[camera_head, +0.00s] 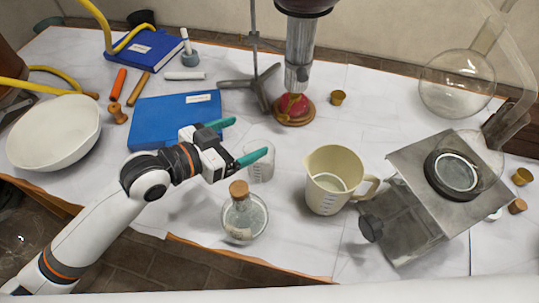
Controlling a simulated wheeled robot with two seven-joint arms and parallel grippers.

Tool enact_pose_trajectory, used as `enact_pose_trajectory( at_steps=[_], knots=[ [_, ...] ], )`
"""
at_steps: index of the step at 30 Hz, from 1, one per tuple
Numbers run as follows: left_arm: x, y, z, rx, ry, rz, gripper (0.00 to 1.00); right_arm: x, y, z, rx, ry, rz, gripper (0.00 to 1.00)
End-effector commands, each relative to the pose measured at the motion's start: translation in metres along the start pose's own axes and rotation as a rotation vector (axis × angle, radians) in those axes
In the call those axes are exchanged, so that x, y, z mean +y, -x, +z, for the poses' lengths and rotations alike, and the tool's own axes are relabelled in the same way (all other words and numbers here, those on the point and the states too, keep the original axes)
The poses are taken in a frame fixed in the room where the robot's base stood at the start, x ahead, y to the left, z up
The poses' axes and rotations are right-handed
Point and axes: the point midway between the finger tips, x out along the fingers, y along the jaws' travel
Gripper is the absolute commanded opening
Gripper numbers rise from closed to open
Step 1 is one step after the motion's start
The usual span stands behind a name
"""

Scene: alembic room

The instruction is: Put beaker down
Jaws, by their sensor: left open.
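A clear glass beaker (259,168) with faint markings stands on the white table, just right of my left gripper's fingers. My left gripper (243,142) has two teal fingertips spread apart and is open. Its near finger overlaps the beaker's upper left part in the picture; I cannot tell whether they touch. My left arm reaches in from the lower left. My right gripper is not in view.
A corked flask (243,222) stands just in front of the beaker. A cream measuring jug (327,202) is to the right, then a metal stand (410,244). A blue book (150,121) lies behind the gripper, a white bowl (37,150) at left, a tripod stand base (262,95) behind.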

Motion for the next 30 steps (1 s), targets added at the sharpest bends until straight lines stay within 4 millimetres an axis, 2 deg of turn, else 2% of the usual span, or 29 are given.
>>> enact_pose_trajectory(
  at_steps=[6, 12, 20, 30],
  knots=[
    [0.0, -0.013, -0.043, 0.006, 0.005, 0.0, 0.88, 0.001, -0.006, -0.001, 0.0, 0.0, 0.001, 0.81],
    [0.0, -0.023, -0.077, 0.004, 0.003, 0.0, 0.88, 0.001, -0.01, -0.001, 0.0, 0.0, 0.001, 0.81],
    [0.0, -0.044, -0.072, -0.001, 0.001, 0.001, 0.88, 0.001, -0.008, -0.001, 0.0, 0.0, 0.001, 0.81],
    [0.0, -0.093, -0.072, 0.0, 0.002, 0.001, 0.88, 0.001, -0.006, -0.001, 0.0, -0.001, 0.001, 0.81]
  ],
)
